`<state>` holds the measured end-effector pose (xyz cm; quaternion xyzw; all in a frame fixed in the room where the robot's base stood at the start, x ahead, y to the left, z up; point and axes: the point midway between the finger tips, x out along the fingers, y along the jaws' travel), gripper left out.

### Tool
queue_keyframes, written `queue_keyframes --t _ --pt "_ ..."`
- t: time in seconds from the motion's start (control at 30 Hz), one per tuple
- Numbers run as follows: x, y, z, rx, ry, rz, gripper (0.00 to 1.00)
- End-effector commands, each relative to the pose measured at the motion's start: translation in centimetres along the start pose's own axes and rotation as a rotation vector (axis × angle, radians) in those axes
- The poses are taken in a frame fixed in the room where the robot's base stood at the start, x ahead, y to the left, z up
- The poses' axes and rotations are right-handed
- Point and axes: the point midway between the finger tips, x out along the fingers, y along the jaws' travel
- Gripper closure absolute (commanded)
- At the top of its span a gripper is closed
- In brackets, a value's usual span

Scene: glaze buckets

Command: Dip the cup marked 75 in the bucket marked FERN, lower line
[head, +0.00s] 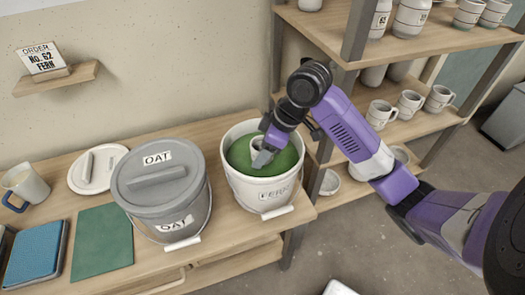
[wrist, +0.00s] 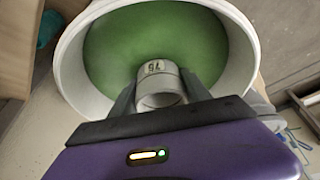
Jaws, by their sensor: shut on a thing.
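The open white bucket (head: 262,190) holds green glaze (head: 238,155); its front label is partly legible and looks like FERN. The bucket also fills the wrist view (wrist: 243,50), with green glaze (wrist: 115,45) inside. My gripper (head: 264,154) is inside the bucket's mouth, shut on a small pale cup (head: 254,142). In the wrist view, the cup (wrist: 158,88) sits between the two fingers of my gripper (wrist: 160,98). Its mark appears upside down and looks like 75 or 76; I cannot tell which. Whether the cup touches the glaze, and any lines on it, I cannot tell.
A grey lidded bucket marked OAT (head: 162,195) stands left of the white bucket. A card (head: 42,60) reads order No. 62 FERN. Shelves (head: 330,40) with cups and mugs stand right.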

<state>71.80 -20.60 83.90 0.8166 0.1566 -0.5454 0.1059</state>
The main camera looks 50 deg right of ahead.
Motion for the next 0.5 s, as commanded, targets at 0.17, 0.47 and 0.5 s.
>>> queue_keyframes --t 0.17,0.47,0.5 --pt "0.0 0.0 0.0 0.000 0.001 0.000 0.93" --pt "-1.1 0.0 -0.5 -0.001 0.001 0.000 0.93" --pt "-1.4 0.0 -0.6 -0.001 0.001 0.000 0.93"
